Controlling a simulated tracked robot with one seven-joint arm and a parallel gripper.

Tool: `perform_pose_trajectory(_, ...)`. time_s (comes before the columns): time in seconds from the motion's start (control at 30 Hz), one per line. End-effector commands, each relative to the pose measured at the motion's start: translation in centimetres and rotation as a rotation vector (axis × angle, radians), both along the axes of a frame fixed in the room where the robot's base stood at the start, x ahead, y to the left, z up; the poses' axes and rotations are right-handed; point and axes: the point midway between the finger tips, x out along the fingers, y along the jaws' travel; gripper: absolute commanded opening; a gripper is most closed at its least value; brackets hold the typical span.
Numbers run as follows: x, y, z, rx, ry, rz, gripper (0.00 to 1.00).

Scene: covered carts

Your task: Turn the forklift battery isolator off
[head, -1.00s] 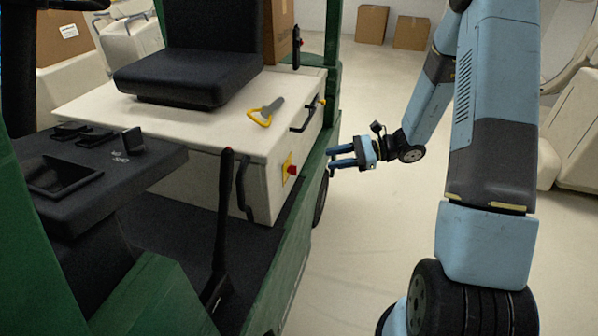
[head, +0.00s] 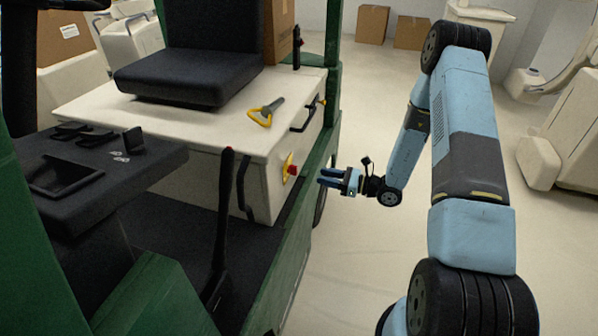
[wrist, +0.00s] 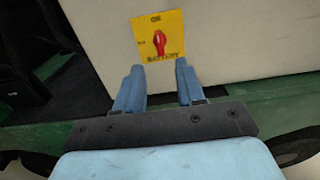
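The battery isolator is a red rotary handle (wrist: 159,43) on a yellow plate (wrist: 147,21) marked "ON" at the top and "BATTERY" at the bottom. In the wrist view the handle stands nearly upright, in line with "ON". In the head view the red handle (head: 292,169) is on the side of the cream seat box of the green forklift. My gripper (head: 322,178) is just right of the isolator, its fingers pointing at the forklift. In the wrist view my gripper (wrist: 158,80) is open and empty, with the handle ahead between the fingertips but apart from them.
A black lever (head: 222,220) stands in front. Cardboard boxes (head: 372,23) lie at the back.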

Motion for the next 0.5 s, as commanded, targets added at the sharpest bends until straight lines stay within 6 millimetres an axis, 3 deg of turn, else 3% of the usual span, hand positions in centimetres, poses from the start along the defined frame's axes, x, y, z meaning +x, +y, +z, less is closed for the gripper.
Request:
perform_pose_trajectory(0.3,1.9,5.4,0.0,0.0,-0.002,0.004,0.38)
perform_pose_trajectory(0.5,2.9,7.9,0.0,-0.001,-0.002,0.002,0.38)
